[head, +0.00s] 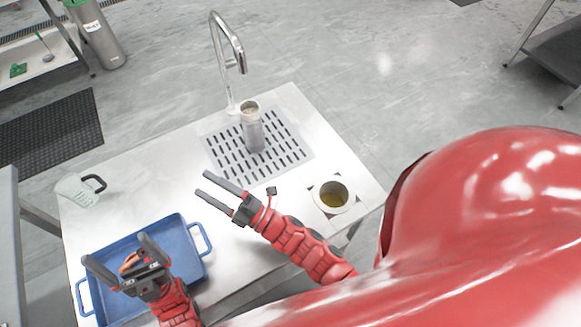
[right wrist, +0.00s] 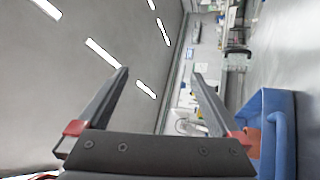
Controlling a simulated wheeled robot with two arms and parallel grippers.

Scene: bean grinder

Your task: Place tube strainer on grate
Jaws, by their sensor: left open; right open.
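The tube strainer (head: 254,132), a grey metallic cylinder with a pale rim, stands upright on the slotted grate (head: 285,168) in the head view. My right gripper (head: 204,183) is open and empty, left of and nearer than the strainer, and clear of it. Its spread fingers also show in the right wrist view (right wrist: 160,95), with nothing between them. My left gripper (head: 116,249) is open over the blue tray, away from the grate.
The blue tray (head: 190,247) holds an orange item (head: 128,262), partly hidden by my left gripper. A clear jug (head: 80,191) stands at the table's left. A curved faucet (head: 219,60) rises behind the grate. A round opening (head: 333,194) is at the right.

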